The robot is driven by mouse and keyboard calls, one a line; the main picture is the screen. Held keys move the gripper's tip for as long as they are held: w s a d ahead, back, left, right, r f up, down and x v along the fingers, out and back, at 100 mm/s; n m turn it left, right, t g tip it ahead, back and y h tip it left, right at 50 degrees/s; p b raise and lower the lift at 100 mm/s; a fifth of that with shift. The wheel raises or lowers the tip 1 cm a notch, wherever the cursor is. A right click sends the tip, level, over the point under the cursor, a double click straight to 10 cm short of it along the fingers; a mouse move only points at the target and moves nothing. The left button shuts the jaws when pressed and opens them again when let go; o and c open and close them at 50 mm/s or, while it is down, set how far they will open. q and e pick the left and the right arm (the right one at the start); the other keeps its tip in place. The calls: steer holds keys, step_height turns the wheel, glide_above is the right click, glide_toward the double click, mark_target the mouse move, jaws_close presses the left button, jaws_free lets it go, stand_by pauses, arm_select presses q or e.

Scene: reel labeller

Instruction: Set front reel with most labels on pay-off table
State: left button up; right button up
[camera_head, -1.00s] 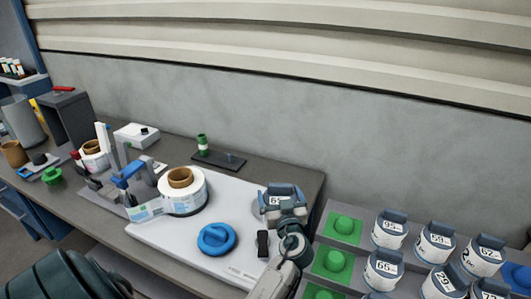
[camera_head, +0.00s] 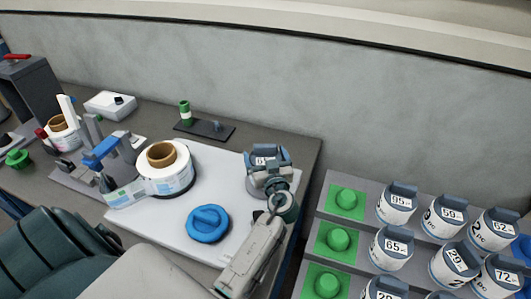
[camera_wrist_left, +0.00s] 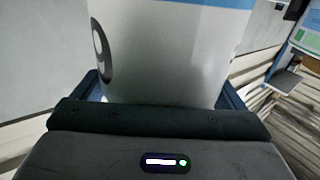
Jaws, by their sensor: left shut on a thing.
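My left gripper (camera_head: 271,178) is shut on a reel (camera_head: 262,159) with a dark blue-grey top and a white number label, partly covered by the gripper. The reel is at the right end of the white table plate (camera_head: 228,180); whether it rests there or hangs just above, I cannot tell. In the left wrist view the held reel's pale grey side (camera_wrist_left: 180,55) fills the middle between the fingers. Other numbered reels, such as 95 (camera_head: 396,204) and 65 (camera_head: 391,248), stand on the stepped rack at right. My right gripper is not in view.
A blue knob (camera_head: 208,223) and a large label roll (camera_head: 166,180) are on the white plate left of the gripper. A dark stand with a green cylinder (camera_head: 185,112) is behind. The grey wall closes off the back.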

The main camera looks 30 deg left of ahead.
arm_select(q)
steer(key=shift+s+d+f, duration=0.15)
steer(key=shift+f, duration=0.05)
stand_by(0.3)
stand_by(0.4)
steer(key=shift+b, duration=0.65)
stand_by(0.4)
steer(key=shift+b, duration=0.5)
steer(key=shift+f+b, duration=0.6)
steer(key=shift+b, duration=0.1)
steer(key=o, duration=0.8)
steer(key=shift+c, duration=0.2)
